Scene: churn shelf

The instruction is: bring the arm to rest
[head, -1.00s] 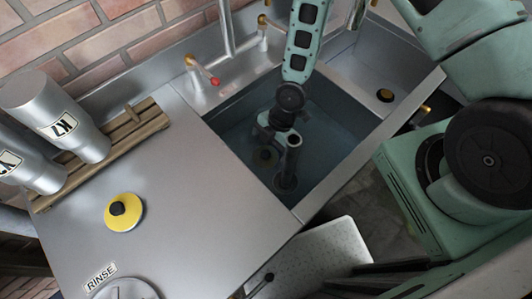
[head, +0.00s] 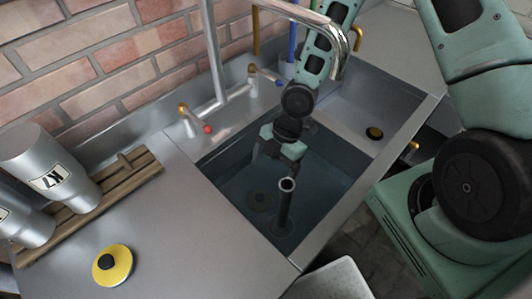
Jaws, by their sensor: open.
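My gripper (head: 278,158) hangs over the water-filled sink (head: 228,178) in the head view, fingers pointing down. It is open, and I see nothing between its fingers. A dark upright standpipe (head: 285,205) rises from the sink floor just in front of the gripper. A round plug-like disc (head: 262,198) lies under the water at the left. My arm reaches down from the top of the picture, behind the faucet (head: 345,55).
A metal counter (head: 190,235) at the left holds a yellow disc with a black knob (head: 113,265). Metal churns, one labelled K7 (head: 50,180), lie on a wooden rack (head: 125,185) by the brick wall. A tap with a red tip (head: 195,122) stands behind the sink. The drainboard (head: 345,115) is mostly clear.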

